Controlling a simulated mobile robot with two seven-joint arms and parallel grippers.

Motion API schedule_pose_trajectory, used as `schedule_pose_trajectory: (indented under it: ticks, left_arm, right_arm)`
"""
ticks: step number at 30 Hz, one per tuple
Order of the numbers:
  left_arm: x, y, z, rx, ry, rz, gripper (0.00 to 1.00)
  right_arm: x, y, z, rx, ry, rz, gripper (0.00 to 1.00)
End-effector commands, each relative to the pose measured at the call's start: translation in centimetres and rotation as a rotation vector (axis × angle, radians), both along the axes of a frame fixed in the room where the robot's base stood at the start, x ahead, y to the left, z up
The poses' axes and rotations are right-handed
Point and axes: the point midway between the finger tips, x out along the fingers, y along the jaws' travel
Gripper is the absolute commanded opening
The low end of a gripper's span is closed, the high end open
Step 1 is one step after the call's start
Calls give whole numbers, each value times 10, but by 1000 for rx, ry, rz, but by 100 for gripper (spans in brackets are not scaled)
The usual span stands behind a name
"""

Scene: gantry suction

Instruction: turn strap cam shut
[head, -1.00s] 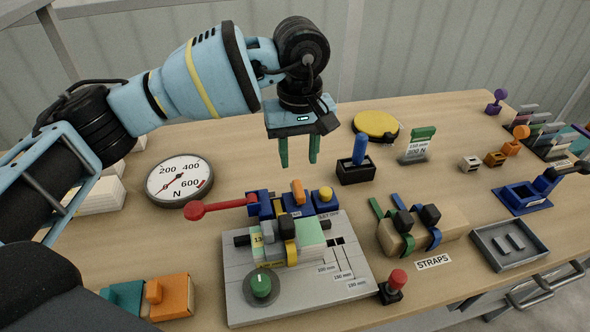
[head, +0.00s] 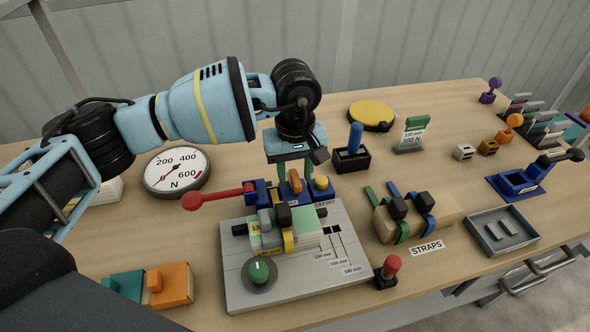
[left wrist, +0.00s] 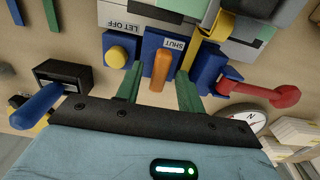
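The strap cam's orange lever (head: 295,183) stands on a blue block marked SHUT at the back of the grey fixture plate (head: 335,270). It also shows in the left wrist view (left wrist: 161,68). My left gripper (left wrist: 159,75) points down over it, its two green fingers apart, one on each side of the lever. Gaps show between lever and fingers, so it is not gripped. The yellow strap (head: 288,241) runs over the pale green block (head: 307,225) in front. A yellow button (left wrist: 116,56) marked LET OFF is beside the lever. My right gripper is not in view.
A red-knobbed handle (head: 215,196) reaches out left of the cam. A blue-handled black block (head: 352,158) stands close behind on the right. A force gauge (head: 176,172) lies to the left. Spare straps on a wooden block (head: 446,214) sit to the right.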

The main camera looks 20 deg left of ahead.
Motion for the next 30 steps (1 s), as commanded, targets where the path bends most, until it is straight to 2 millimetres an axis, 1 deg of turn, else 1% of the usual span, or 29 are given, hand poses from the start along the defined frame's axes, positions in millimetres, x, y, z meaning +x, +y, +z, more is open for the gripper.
schedule_pose_trajectory:
  ticks: [4, 5, 12, 13, 14, 23, 30]
  left_arm:
    - [0, 0, 0, 0, 0, 0, 38]
    - [0, 0, 0, 0, 0, 0, 37]
    - [0, 0, 0, -1, 1, 0, 5]
    - [0, 0, 0, -1, 1, 0, 2]
    - [0, 0, 0, -1, 1, 0, 0]
    - [0, 0, 1, 0, 0, 26, 0]
    - [0, 0, 2, -1, 0, 147, 0]
  right_arm:
    - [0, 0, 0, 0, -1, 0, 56]
    - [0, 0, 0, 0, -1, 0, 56]
    - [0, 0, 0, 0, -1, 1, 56]
    - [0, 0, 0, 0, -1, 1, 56]
    - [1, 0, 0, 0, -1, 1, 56]
    - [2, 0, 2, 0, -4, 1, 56]
    - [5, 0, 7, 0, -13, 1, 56]
